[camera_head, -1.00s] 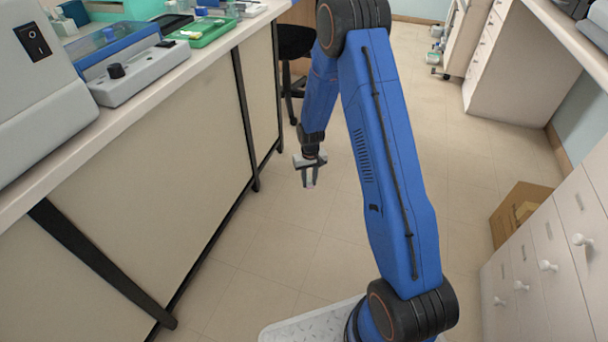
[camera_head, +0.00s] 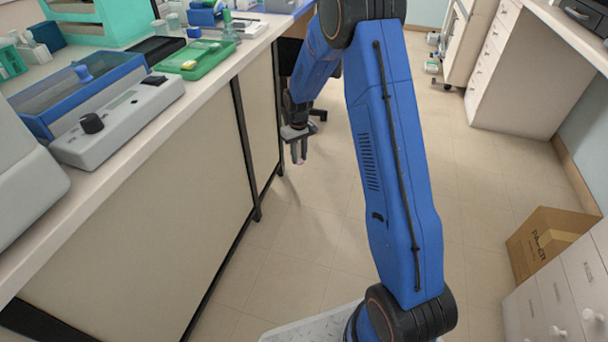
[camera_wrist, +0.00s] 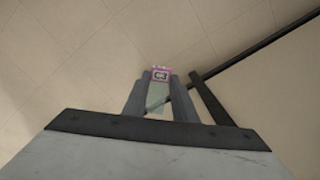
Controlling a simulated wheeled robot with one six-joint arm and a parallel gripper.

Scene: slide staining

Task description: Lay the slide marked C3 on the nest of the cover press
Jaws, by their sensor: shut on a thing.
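My gripper (camera_head: 298,159) hangs over the floor aisle, beside the left bench and below its top. In the wrist view my gripper (camera_wrist: 160,98) is shut on the slide marked C3 (camera_wrist: 160,76). The slide has a pink-edged label reading C3 and a clear glass part between the fingers. In the head view only a small pinkish tip of it shows at the fingertips. I cannot identify the cover press or its nest in these views.
The left bench (camera_head: 145,135) carries a grey device with a black knob (camera_head: 118,122), a blue-framed box with a clear lid (camera_head: 75,92), a green tray (camera_head: 195,60) and a teal rack cabinet (camera_head: 95,22). White drawers (camera_head: 565,290) and a cardboard box (camera_head: 545,240) stand right. The aisle floor is clear.

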